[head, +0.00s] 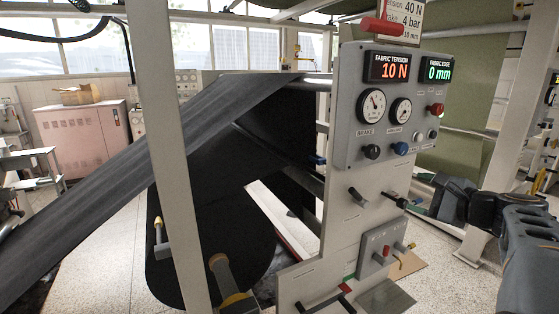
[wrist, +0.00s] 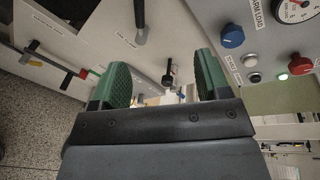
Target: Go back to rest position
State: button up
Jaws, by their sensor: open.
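My gripper (head: 428,196) reaches in from the right in the head view, beside the grey control panel (head: 345,215). In the wrist view its two green-padded fingers (wrist: 163,78) stand wide apart, with nothing held between them. A black-ended lever (wrist: 170,76) on the panel shows beyond and between the fingers. The gap from the fingertips to the lever is hard to judge. In the head view a dark lever (head: 395,198) juts from the panel just left of my gripper.
The panel carries a display reading 10 N (head: 387,67), another reading 0 mm (head: 438,69), gauges (head: 372,105), and knobs (head: 401,149). A dark web (head: 150,150) runs to a large black roll (head: 205,245) at left. Several handles jut from the lower panel. Speckled floor (head: 450,285) lies open at lower right.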

jog(key=s+a+f+n+g+h+p, duration=0.2)
jog(key=s+a+f+n+g, duration=0.25)
jog(key=f, duration=0.25)
jog(key=s+a+f+n+g+h+p, duration=0.1)
jog(key=s+a+f+n+g, duration=0.35)
jog(key=f, duration=0.35)
jog(key=s+a+n+g+h+p, duration=0.1)
jog(key=s+a+n+h+p, duration=0.1)
jog(key=s+a+n+p, duration=0.2)
jog(key=s+a+n, duration=0.3)
jog(key=a+n, duration=0.3)
jog(key=shift+s+a+r+n+g+h+p, duration=0.2)
jog(key=shift+r+n+g+h+p, duration=0.1)
jog(key=shift+g+h, duration=0.1)
jog(key=shift+f, duration=0.1)
dwell(0.5)
